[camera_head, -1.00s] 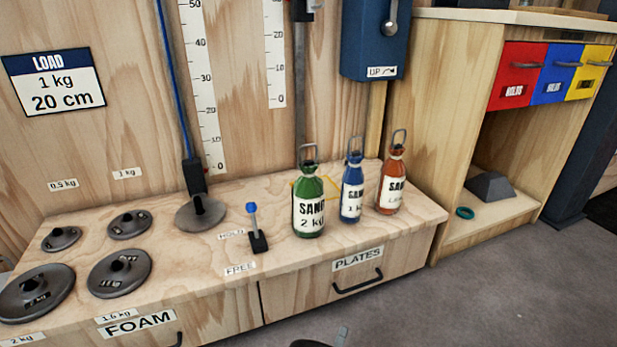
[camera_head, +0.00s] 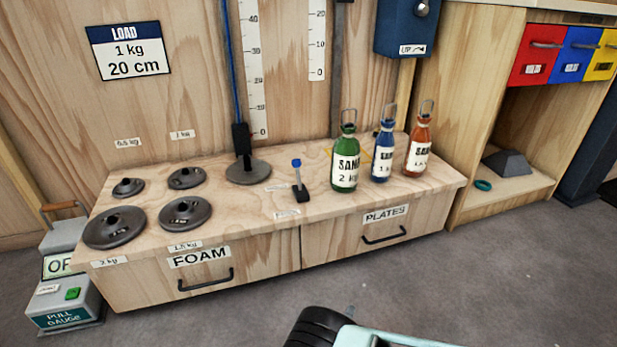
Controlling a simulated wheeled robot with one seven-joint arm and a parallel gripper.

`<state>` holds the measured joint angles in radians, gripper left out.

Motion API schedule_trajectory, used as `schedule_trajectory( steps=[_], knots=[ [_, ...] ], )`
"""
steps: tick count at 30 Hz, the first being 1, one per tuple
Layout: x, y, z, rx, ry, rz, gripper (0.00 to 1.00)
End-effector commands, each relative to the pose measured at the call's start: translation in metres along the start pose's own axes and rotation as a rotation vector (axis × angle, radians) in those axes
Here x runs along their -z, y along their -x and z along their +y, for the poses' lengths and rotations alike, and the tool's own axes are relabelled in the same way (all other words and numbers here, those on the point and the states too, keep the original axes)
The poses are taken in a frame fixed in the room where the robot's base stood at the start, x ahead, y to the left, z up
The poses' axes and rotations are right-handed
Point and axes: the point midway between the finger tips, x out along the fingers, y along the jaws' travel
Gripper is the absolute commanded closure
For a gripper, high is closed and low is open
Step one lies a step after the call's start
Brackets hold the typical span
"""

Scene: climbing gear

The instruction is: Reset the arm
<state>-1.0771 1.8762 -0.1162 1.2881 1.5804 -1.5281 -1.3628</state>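Part of my arm (camera_head: 352,330) shows at the bottom edge of the head view, dark and pale green, over the floor in front of the bench. My gripper's fingers cannot be made out, so its opening and anything in it are hidden. The arm is apart from the wooden bench (camera_head: 270,238) and touches nothing that I can see.
Several weight plates (camera_head: 185,211) lie on the bench's left. A small lever (camera_head: 299,183) stands mid-bench. Green (camera_head: 345,160), blue (camera_head: 383,157) and orange (camera_head: 418,148) sand bottles stand upright at right. A pull gauge (camera_head: 65,302) is at lower left. The grey floor (camera_head: 480,290) at right is clear.

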Motion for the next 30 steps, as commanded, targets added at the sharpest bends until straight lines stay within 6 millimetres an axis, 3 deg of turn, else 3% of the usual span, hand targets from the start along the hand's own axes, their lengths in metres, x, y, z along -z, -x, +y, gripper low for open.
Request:
schedule_trajectory(
  steps=[11, 17, 23, 27, 30],
  knots=[
    [0.053, -0.012, 0.021, 0.218, -0.167, -0.013, 0.68],
    [0.101, -0.018, 0.049, 0.427, -0.32, -0.027, 0.68],
    [0.164, -0.011, 0.11, 0.752, -0.528, -0.046, 0.68],
    [0.197, 0.003, 0.168, 0.983, -0.64, -0.058, 0.68],
    [0.21, 0.018, 0.214, 1.14, -0.692, -0.068, 0.68]
  ],
)
